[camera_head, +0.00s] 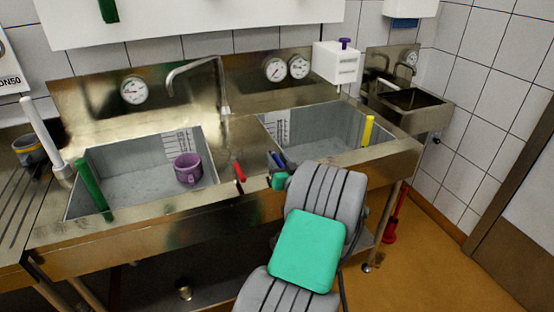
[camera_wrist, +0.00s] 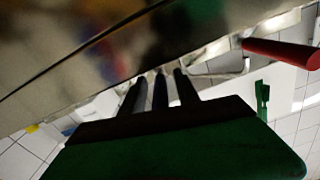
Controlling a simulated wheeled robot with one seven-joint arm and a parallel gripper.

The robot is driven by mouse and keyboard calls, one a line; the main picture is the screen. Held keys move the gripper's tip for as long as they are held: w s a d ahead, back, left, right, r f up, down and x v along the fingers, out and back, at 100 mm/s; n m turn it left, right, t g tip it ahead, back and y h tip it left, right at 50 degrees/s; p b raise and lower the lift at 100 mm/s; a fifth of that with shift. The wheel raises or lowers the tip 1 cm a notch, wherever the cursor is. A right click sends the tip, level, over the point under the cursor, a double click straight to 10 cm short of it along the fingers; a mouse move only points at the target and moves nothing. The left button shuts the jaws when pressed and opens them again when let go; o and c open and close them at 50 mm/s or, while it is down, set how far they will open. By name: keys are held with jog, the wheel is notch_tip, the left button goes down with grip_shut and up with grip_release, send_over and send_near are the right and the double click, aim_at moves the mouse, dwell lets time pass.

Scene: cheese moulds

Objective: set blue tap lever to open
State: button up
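The blue tap lever (camera_head: 276,160) shows at the front rim of the right basin, just beyond my gripper in the head view. My gripper (camera_wrist: 158,82) is at the lever, and my arm hides part of that spot from the head camera. In the wrist view two dark fingers stand apart with a third dark bar between them. This bar looks like the lever, though its colour is too dark to tell. Narrow gaps seem to show on both sides of it. How far the lever is turned cannot be told.
A red lever (camera_head: 239,171) sits close left of my gripper; it also shows in the wrist view (camera_wrist: 282,52). The left basin holds a purple mug (camera_head: 187,168) and a green upright (camera_head: 92,186). A yellow upright (camera_head: 368,131) stands in the right basin. The steel front edge is very near my gripper.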

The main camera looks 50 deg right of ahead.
grip_shut()
dwell(1.3)
